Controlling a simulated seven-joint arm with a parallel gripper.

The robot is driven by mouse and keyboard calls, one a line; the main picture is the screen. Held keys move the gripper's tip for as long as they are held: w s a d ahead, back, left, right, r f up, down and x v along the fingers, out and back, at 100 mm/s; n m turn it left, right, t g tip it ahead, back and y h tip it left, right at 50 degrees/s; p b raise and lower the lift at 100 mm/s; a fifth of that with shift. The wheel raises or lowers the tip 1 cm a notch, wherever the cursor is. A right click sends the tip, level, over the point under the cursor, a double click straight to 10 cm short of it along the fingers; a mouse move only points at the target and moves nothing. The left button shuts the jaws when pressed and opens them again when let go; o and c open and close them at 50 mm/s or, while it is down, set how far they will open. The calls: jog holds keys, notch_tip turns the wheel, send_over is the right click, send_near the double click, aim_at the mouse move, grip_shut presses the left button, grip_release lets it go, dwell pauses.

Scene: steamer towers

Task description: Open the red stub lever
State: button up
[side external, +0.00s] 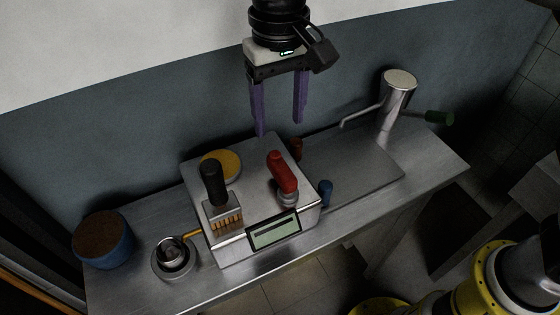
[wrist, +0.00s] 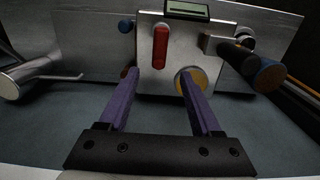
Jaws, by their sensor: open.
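The red stub lever (side external: 282,172) is a short rounded red handle on a metal collar, on the top of the steel machine box (side external: 240,237). In the wrist view the red lever (wrist: 160,47) lies beyond my fingertips, roughly between them. My gripper (side external: 281,130) has two purple fingers, open and empty, hanging above the back of the box. The gripper also shows in the wrist view (wrist: 158,72), its fingers apart with nothing between them. The fingers appear clear of the lever.
A black handle (side external: 211,180), a yellow round disc (side external: 222,163), a blue knob (side external: 325,190) and a small display (side external: 274,232) are near the lever. A steel cylinder with a spout (side external: 397,90) stands right; a blue pot (side external: 104,240) and small metal cup (side external: 174,258) stand left.

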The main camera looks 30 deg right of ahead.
aim_at(280, 164)
notch_tip(280, 164, down, 12)
jog(key=shift+r, duration=0.1)
jog(key=shift+c, duration=0.3)
grip_shut()
